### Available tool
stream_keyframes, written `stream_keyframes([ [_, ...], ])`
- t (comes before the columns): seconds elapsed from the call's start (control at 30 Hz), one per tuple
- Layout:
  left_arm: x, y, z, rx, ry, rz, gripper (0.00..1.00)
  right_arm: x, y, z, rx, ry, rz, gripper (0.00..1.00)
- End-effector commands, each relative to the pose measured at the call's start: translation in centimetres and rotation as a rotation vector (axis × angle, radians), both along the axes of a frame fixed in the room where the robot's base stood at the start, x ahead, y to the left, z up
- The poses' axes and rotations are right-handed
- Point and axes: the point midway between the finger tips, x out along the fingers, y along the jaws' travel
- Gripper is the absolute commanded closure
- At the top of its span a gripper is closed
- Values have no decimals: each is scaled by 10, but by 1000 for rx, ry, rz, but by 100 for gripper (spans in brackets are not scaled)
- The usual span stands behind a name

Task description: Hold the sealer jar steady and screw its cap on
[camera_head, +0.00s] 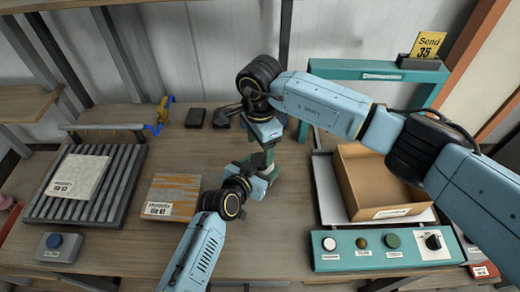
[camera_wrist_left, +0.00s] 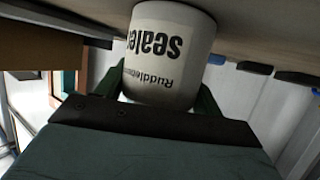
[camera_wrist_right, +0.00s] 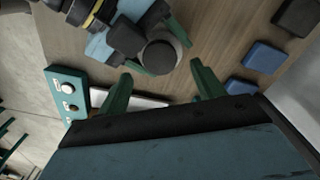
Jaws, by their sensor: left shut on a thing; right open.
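The white sealer jar (camera_wrist_left: 172,55) shows large in the left wrist view, its dark lettering upside down there. My left gripper (camera_wrist_left: 165,85) is shut around its sides, with a green finger on each side. In the right wrist view a round dark grey top (camera_wrist_right: 158,56) shows between the left gripper's fingers; I cannot tell how far a cap is screwed on. My right gripper (camera_wrist_right: 161,70) is open, its two green fingers spread apart and pointing toward that top, nothing between them. In the head view the right gripper (camera_head: 264,146) is just above the left gripper (camera_head: 258,166), and the jar is mostly hidden.
A cardboard box (camera_head: 385,180) stands at right, behind a teal button panel (camera_head: 385,248). A ribbed rack (camera_head: 85,185) and a tan tile (camera_head: 172,197) lie at left. Dark blocks (camera_head: 195,117) lie behind the arms. Bare wood lies between the left arm and the panel.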

Motion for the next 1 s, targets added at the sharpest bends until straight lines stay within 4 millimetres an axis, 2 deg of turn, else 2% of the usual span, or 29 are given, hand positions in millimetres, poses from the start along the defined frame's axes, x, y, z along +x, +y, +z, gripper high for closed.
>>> stream_keyframes([
  [0.17,0,0,0,1,1,1,96,0,0,-1,0,1,0,34],
  [0.27,0,1,0,2,0,1,96,1,0,3,-1,-3,23,45],
  [0.43,0,1,0,2,0,1,96,2,0,24,-1,-9,177,45],
  [0.57,0,1,0,2,0,1,96,1,-1,34,-2,-2,265,45],
  [1.0,0,1,0,1,-1,1,96,0,0,30,0,1,284,45],
])
